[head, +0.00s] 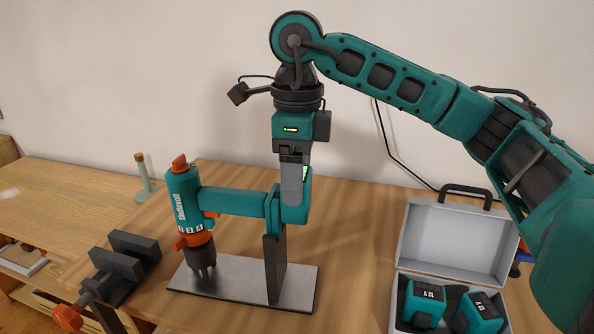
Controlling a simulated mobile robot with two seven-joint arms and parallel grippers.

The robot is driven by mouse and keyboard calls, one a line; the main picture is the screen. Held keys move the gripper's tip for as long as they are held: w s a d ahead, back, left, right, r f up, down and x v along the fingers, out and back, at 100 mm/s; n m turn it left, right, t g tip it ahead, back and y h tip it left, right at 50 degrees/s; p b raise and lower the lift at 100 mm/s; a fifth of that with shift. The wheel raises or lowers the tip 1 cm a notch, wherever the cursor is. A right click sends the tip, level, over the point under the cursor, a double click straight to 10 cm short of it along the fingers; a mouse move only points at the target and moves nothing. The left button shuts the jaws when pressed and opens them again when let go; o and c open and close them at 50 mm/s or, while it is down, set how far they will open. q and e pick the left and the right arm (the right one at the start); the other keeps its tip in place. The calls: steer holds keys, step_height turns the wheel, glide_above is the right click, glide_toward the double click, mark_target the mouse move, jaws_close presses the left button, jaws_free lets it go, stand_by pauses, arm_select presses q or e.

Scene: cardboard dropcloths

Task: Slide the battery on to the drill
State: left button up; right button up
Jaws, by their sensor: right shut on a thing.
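The teal and orange drill (186,208) is held on a metal stand (245,286), chuck pointing down. Its handle (235,201) runs level to the right and ends in a foot at the stand's dark upright. A teal battery (296,211) is at that foot, beside the upright's top. My right gripper (293,190) comes down from above and is shut on this battery; its fingers hide part of it. The battery looks close against the handle's foot, but I cannot tell whether it is fully seated. My left gripper is not in view.
An open grey case (455,243) on the right holds two more teal batteries (423,303) (480,312). A dark vise (118,270) with an orange knob is at the table's left edge. Wooden tabletop (350,265) between stand and case is clear.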

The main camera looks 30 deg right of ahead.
steer(key=shift+f+b, duration=1.7)
steer(key=shift+f, duration=0.6)
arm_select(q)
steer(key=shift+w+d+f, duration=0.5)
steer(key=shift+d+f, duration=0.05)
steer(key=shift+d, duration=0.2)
arm_select(e)
steer(key=o, duration=1.2)
steer(key=shift+o, duration=0.2)
steer(key=shift+r, duration=0.15)
step_height(320, 180, up, 12)
steer(key=p, duration=0.4)
steer(key=shift+r+p, duration=0.2)
steer(key=shift+p, duration=0.1)
steer(key=shift+r, duration=0.2)
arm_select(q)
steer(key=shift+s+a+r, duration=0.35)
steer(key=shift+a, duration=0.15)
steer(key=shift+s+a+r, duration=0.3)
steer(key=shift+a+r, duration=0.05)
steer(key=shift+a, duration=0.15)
